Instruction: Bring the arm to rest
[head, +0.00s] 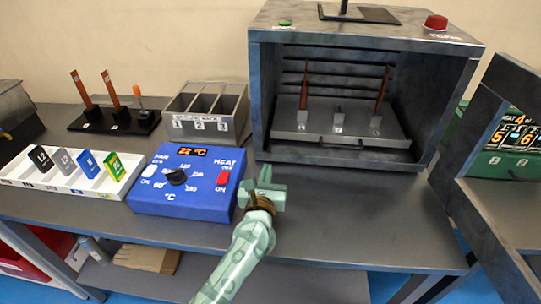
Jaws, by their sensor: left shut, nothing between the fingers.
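My left arm reaches up from the bottom middle of the head view. Its pale green gripper (264,178) is shut and empty, just right of the blue heat control box (185,205) and in front of the oven. The box has a black knob (177,177), a white fan switch (149,171), a red heat switch (223,178) and a display (192,151) reading 22 °C. I cannot tell whether the gripper touches the box. My right gripper is not in view.
The open-fronted oven (258,90) holds a tray (310,127) with two upright copper-coloured bars. A numbered bin (202,124), a black rack (138,125) and a white tray of coloured tags (80,187) stand left. A dark frame (480,160) stands right. The bench (350,220) is clear before the oven.

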